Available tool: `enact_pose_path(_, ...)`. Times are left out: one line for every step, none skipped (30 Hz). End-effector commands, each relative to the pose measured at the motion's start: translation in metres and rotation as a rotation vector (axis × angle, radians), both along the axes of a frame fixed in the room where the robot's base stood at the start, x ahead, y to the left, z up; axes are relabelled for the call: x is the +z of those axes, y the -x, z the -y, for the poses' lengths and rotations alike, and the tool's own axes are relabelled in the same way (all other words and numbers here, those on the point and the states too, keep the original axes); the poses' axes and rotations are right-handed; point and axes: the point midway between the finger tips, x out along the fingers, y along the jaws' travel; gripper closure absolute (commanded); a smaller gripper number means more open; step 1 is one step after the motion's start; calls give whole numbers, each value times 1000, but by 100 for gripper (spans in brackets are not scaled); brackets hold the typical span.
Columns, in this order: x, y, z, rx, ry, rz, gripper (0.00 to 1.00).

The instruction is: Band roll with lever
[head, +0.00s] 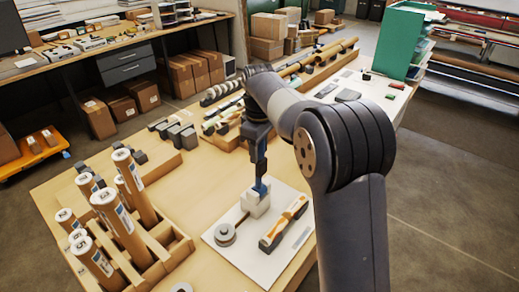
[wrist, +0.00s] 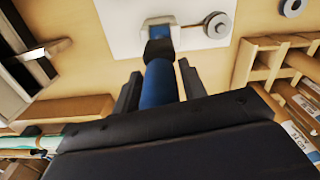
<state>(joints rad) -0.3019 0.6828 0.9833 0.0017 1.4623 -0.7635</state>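A blue lever (head: 262,187) rises from a white block (head: 256,203) on a white plate (head: 262,250). The lever shows in the wrist view (wrist: 158,85) with a dark collar near its lower end. My gripper (head: 258,162) is over the block, with its fingers (wrist: 160,92) close on both sides of the lever, seemingly shut on it. A grey disc (head: 225,234) on a thin rod lies beside the block. An orange and dark holder-like piece (head: 284,223) lies on the plate at right. Several brown rolls (head: 118,218) stand in a wooden rack.
The wooden rack (head: 165,262) is at the left front of the table (head: 190,185). Dark blocks (head: 180,134) and long rolls (head: 315,63) lie behind. A green shelf unit (head: 402,42) stands at the back right. The table between rack and plate is mostly clear.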

Motion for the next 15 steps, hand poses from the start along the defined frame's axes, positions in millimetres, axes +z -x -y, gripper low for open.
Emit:
enact_pose_path(0, 0, 0, 0, 0, -1, 56)
enact_pose_path(0, 0, 0, 0, 1, -2, 53)
enact_pose_path(0, 0, 0, 0, 1, -2, 50)
enact_pose_path(0, 0, 0, 0, 1, -3, 48)
enact_pose_path(0, 1, 0, 0, 1, -3, 48)
enact_pose_path(-1, 1, 1, 0, 2, -3, 48)
enact_pose_path(-1, 1, 1, 0, 2, -3, 48)
enact_pose_path(-1, 1, 1, 0, 2, -3, 48)
enact_pose_path(-1, 1, 1, 0, 2, -3, 48)
enact_pose_path(-1, 1, 1, 0, 2, -3, 48)
enact_pose_path(0, 1, 1, 0, 2, -3, 48)
enact_pose_path(1, 1, 1, 0, 2, -3, 48)
enact_pose_path(3, 0, 1, 0, 1, -2, 48)
enact_pose_path(5, 0, 1, 0, 1, -2, 48)
enact_pose_path(9, 0, 1, 0, 1, -2, 48)
